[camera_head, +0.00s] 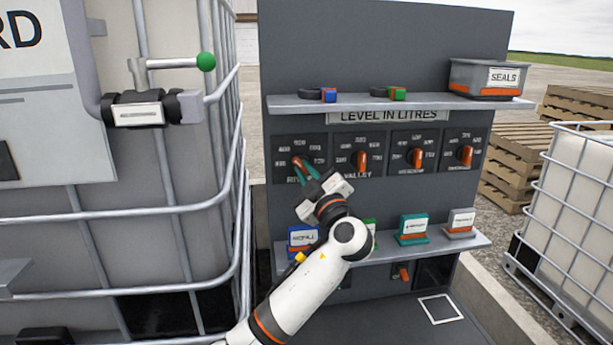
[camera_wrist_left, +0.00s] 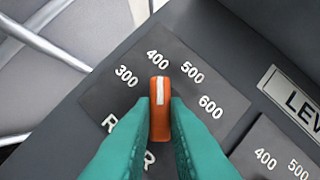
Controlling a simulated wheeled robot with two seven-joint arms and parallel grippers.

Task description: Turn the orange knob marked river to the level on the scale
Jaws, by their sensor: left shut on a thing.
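The orange river knob (camera_wrist_left: 160,115) stands between the teal fingers of my left gripper (camera_wrist_left: 160,125), which is shut on it. Its white pointer line points up in the left wrist view, close to the 400 mark. The 300, 400, 500 and 600 marks show on its dark dial plate (camera_wrist_left: 115,90); the name label is partly covered by the fingers. In the head view the knob (camera_head: 298,164) is the leftmost of the row, and my left gripper (camera_head: 302,170) reaches it from below right. My right gripper is not in view.
The valley knob (camera_head: 360,161) and two more orange knobs stand to the right. A shelf (camera_head: 420,103) above holds a SEALS box (camera_head: 489,78); a lower shelf (camera_head: 450,243) holds labelled blocks. A caged tank (camera_head: 150,245) with a green-ended lever (camera_head: 206,62) stands close on the left.

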